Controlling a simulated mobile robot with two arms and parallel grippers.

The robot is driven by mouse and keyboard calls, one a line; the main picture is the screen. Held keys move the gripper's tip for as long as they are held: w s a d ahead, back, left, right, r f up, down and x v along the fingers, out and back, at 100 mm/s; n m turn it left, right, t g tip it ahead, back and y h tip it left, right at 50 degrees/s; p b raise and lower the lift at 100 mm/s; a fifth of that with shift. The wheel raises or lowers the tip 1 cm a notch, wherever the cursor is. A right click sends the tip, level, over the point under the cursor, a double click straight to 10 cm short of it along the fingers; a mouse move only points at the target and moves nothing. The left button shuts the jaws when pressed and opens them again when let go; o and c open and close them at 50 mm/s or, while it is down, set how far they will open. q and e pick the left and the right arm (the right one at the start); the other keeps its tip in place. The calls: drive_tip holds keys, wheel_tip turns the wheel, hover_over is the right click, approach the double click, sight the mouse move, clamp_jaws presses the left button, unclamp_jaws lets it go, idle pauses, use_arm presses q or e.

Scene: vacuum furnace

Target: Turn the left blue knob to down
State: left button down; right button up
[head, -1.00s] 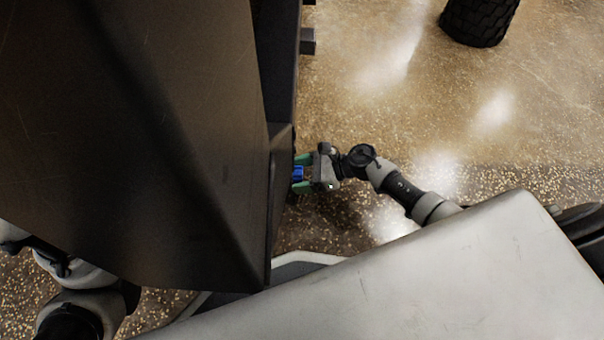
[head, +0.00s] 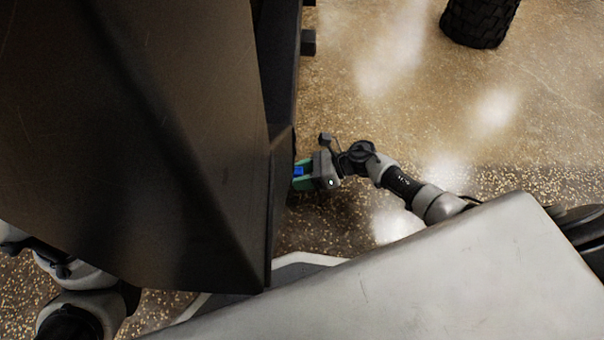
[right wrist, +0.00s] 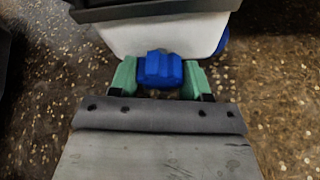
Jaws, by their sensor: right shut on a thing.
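A blue knob (head: 298,170) sits on the side of the dark furnace body in the head view. It also shows in the right wrist view (right wrist: 160,70), in front of a white panel. My right gripper (head: 302,176) is shut on this knob, with a green finger on each side of it. In the right wrist view my right gripper (right wrist: 160,80) holds the knob between its fingertips.
The large dark furnace body (head: 120,140) fills the left of the head view. A black tyre (head: 478,22) stands at the upper right. The speckled floor (head: 400,110) right of the furnace is open.

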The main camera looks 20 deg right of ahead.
drive_tip(key=shift+m+g+y+b, duration=0.45)
drive_tip(key=shift+m+g, duration=0.45)
drive_tip(key=shift+m, duration=0.6)
drive_tip(key=o, duration=0.9)
drive_tip(key=p+v, duration=0.4)
drive_tip(key=v, duration=0.6)
drive_tip(key=shift+d+f, duration=0.1)
drive_tip(key=shift+d, duration=0.4)
drive_tip(key=shift+s, duration=0.1)
